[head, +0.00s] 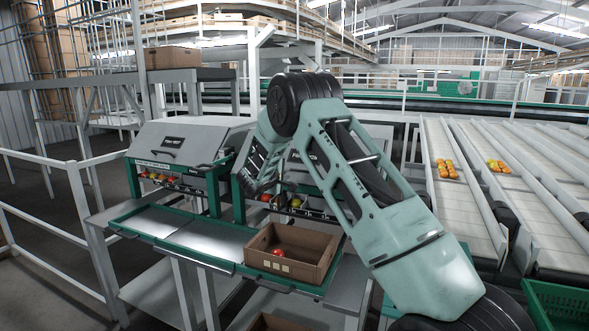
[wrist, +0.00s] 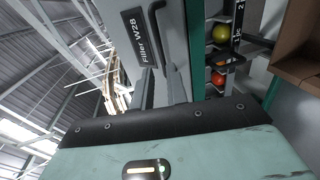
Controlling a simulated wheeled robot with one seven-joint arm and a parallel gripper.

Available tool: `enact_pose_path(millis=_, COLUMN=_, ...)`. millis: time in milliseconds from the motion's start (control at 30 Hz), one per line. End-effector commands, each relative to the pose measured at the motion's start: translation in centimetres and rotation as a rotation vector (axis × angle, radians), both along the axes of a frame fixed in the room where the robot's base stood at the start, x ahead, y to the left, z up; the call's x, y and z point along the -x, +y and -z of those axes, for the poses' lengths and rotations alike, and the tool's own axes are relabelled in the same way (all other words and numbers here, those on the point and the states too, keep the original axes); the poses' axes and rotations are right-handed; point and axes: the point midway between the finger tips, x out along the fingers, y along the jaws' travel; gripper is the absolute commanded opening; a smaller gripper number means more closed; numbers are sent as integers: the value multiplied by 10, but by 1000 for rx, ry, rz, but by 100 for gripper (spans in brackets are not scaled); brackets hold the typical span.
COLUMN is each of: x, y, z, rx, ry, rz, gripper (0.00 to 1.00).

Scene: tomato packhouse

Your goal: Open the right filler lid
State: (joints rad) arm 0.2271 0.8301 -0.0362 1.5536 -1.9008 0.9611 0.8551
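The right filler (head: 297,172) stands behind my arm in the head view, which hides much of its grey lid. The lid looks shut. In the wrist view the grey lid (wrist: 113,40) with its "Filler W28" label fills the upper middle. Its dark bar handle (wrist: 158,35) runs down towards my gripper (wrist: 161,88). The two fingers show apart, close to the handle's lower end. I cannot tell whether they touch it. In the head view the fingers are hidden or too small to make out.
The left filler (head: 180,143) has its lid down. A cardboard box (head: 312,270) with a red tomato stands on the green-edged shelf (head: 160,240) in front. Tomatoes (wrist: 219,56) sit in the right filler beside the lid. Conveyor lanes (head: 470,200) lie at right.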

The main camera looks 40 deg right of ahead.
Motion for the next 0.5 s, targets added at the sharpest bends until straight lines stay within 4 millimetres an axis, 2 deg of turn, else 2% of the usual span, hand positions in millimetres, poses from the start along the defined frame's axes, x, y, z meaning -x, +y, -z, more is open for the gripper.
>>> enact_pose_path(millis=100, x=-8, y=-25, z=4, rx=0, ry=2, rz=3, gripper=15)
enact_pose_path(millis=300, x=-24, y=-60, z=12, rx=-1, ry=1, rz=1, gripper=15)
enact_pose_path(millis=500, x=-36, y=-86, z=19, rx=-1, ry=0, rz=0, gripper=15)
